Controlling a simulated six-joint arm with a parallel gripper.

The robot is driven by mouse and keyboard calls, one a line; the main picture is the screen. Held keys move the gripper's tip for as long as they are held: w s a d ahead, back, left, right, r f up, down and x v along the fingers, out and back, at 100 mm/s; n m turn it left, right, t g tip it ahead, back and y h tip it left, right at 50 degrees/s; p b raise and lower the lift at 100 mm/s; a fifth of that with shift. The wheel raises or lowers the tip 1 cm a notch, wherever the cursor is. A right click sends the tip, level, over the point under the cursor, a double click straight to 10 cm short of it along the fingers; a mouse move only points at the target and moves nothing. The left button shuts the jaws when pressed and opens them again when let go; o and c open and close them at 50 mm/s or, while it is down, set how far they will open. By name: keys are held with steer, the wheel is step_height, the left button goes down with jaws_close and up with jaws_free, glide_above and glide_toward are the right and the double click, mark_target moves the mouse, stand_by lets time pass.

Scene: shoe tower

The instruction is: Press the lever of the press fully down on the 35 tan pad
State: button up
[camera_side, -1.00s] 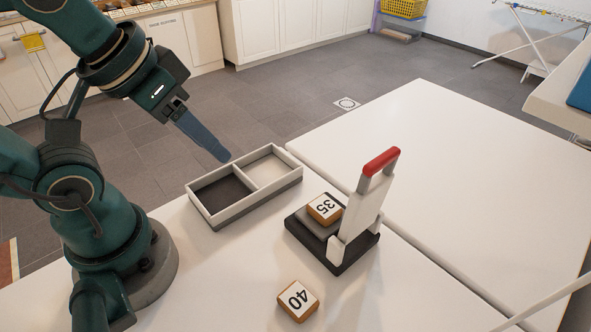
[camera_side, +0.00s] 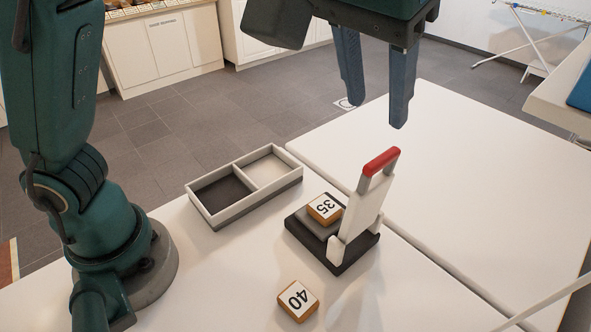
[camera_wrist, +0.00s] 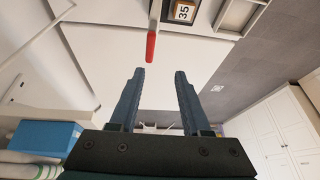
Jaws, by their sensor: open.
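The press stands on the white table in the side view, with a dark base (camera_side: 300,236) and a white lever arm (camera_side: 359,212) that stands up, slightly tilted. The lever ends in a red handle (camera_side: 381,161). The 35 pad (camera_side: 325,208), tan with a white top, lies on the press's grey block. My gripper (camera_side: 374,114) is open and empty, above the red handle and apart from it. In the wrist view, the red handle (camera_wrist: 151,47) and the 35 pad (camera_wrist: 183,13) show beyond the open fingers (camera_wrist: 157,72).
A 40 pad (camera_side: 298,300) lies on the table in front of the press. A two-compartment tray (camera_side: 240,210), one half dark and one light, stands left of the press. The white table to the right (camera_side: 470,190) is clear.

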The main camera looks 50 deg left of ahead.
mark_target(383, 158)
steer(key=shift+s+d+f+m, duration=0.2)
steer(key=shift+d+f, duration=0.25)
steer(key=shift+s+d+f+m, duration=0.15)
steer(key=shift+d+f+m, duration=0.05)
steer(key=shift+d+f, duration=0.25)
steer(key=shift+x, duration=2.4)
jaws_close()
